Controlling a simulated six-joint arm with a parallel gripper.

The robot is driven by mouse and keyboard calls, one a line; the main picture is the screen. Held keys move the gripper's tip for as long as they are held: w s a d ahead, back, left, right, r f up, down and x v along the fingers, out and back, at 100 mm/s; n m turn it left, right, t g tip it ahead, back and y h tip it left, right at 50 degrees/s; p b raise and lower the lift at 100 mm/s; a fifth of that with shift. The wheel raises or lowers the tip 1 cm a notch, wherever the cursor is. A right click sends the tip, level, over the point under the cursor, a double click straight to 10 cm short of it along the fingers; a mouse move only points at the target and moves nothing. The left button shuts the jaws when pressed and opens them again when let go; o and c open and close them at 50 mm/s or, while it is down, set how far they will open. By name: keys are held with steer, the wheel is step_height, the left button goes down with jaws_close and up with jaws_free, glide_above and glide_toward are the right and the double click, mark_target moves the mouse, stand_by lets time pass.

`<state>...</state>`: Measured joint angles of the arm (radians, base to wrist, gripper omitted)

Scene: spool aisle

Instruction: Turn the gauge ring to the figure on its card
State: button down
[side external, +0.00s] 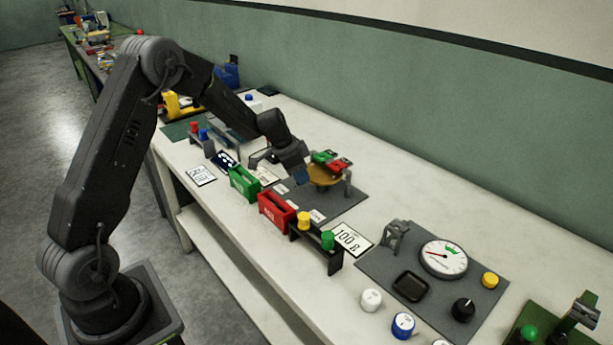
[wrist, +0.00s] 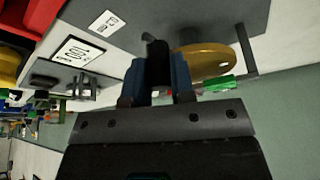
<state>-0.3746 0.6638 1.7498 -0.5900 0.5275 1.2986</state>
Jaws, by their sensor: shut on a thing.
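The white round gauge (side external: 443,258) stands on a grey plate at the right in the side view, with a green band and a red needle on its face. A card reading 100 g (side external: 350,239) lies to its left and shows in the wrist view (wrist: 75,51). My gripper (side external: 299,178) is well away from the gauge, beside the brass disc (side external: 323,175). In the wrist view, its blue fingers (wrist: 158,72) are shut on a dark piece (wrist: 157,54) in front of the disc (wrist: 207,62). I cannot tell what the piece is joined to.
Green (side external: 333,157) and red blocks sit at the brass disc. A green box (side external: 244,183), a red box (side external: 276,211) and a black rack (side external: 315,247) line the bench's front. A black knob (side external: 463,309) and yellow button (side external: 490,280) are by the gauge. The back right bench is clear.

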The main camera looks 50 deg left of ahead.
steer(key=a+m, duration=0.1)
steer(key=a+m+h, duration=0.1)
steer(key=m, duration=0.1)
steer(key=a+m+g, duration=0.1)
steer(key=shift+w+a+m, duration=0.25)
steer(key=shift+w+m, duration=0.05)
steer(key=shift+w+a+m+g+h, duration=0.25)
steer(key=shift+w+a+m+g, duration=0.25)
steer(key=shift+m, duration=0.45)
steer(key=shift+w+a+m+g+h, duration=0.2)
steer(key=shift+a+m+g+h, duration=0.1)
steer(key=shift+a+m, duration=0.5)
steer(key=shift+d+m, duration=0.1)
steer(key=shift+m, duration=0.15)
steer(key=c, duration=1)
jaws_free()
steer(key=v, duration=1.3)
steer(key=shift+r, duration=0.3)
